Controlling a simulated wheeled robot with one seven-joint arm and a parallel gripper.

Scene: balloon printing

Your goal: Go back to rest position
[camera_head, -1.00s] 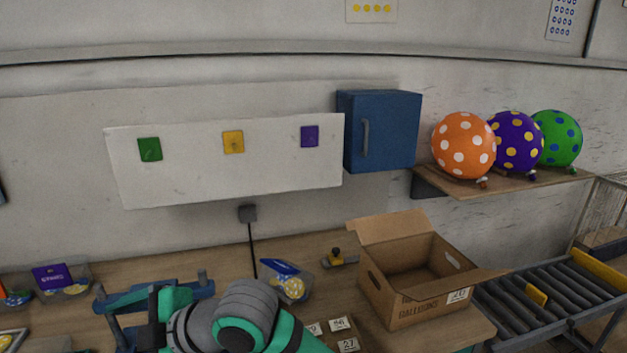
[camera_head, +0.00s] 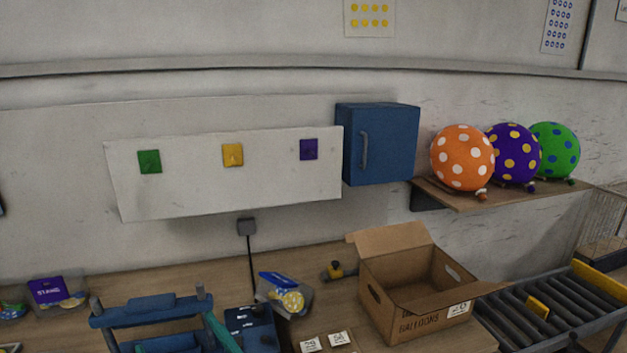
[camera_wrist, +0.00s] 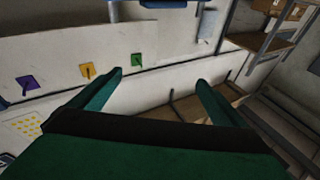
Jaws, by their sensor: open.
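My gripper (camera_wrist: 160,75) shows in the wrist view with its two green fingers spread apart and nothing between them. Beyond the fingers are the white wall panel with its coloured squares and part of the wooden table.
A blue frame (camera_head: 150,308) stands on the table (camera_head: 215,278). An open cardboard box (camera_head: 390,310) is to the right, by a roller conveyor (camera_head: 565,315). A blue cabinet (camera_head: 380,145) and a shelf (camera_head: 470,200) with dotted balloons (camera_head: 462,158) are on the wall.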

